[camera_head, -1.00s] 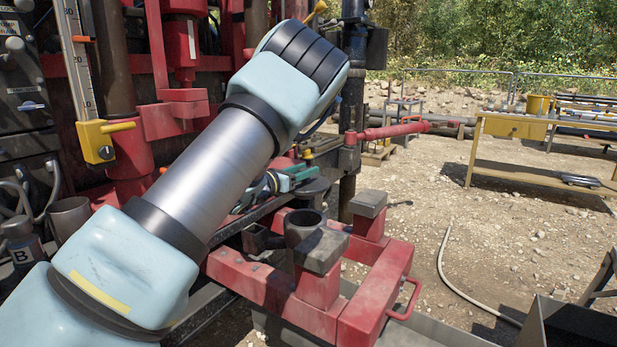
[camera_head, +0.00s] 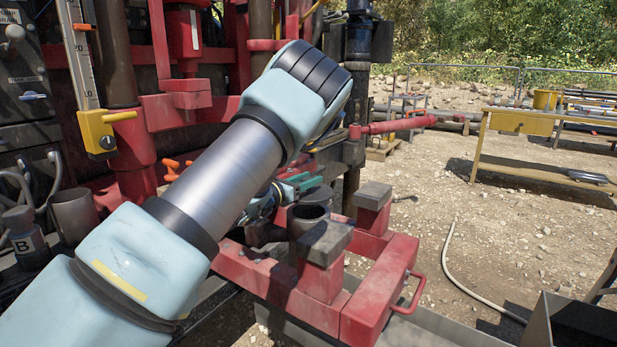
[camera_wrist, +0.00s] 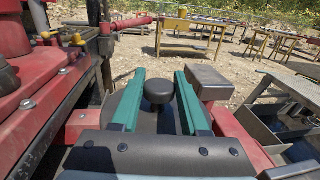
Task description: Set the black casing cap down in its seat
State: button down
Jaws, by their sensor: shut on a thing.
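My gripper (camera_head: 294,187) has green fingers and is shut on the black casing cap (camera_head: 319,195). In the wrist view the cap's round black knob (camera_wrist: 159,84) stands between the two fingers, and its wide dark disc shows below. In the head view the cap is held roughly level, just behind and above the open grey round socket (camera_head: 307,219) on the red frame, which looks like the seat. The cap's near edge appears close to the socket rim; I cannot tell whether they touch. My arm hides part of the gripper.
The red frame (camera_head: 382,284) carries grey blocks (camera_head: 326,243) beside the socket. Red rig machinery (camera_head: 170,120) stands close on the left. A yellow table (camera_head: 520,160) stands at the back right. Gravel ground with a pale hose lies open on the right.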

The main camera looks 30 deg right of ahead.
aim_at(308, 191)
jog(key=shift+f+b, duration=0.5)
jog(key=shift+f, duration=1.15)
jog(key=shift+f+b, duration=0.6)
jog(key=shift+b, duration=0.1)
jog(key=shift+f+b, duration=0.6)
jog(key=shift+b, duration=0.15)
jog(key=shift+c, duration=1.7)
grip_release()
jog(key=shift+a, duration=0.1)
jog(key=b+v, duration=0.1)
jog(key=v, duration=0.9)
jog(key=shift+a, duration=0.3)
jog(key=shift+s, duration=0.1)
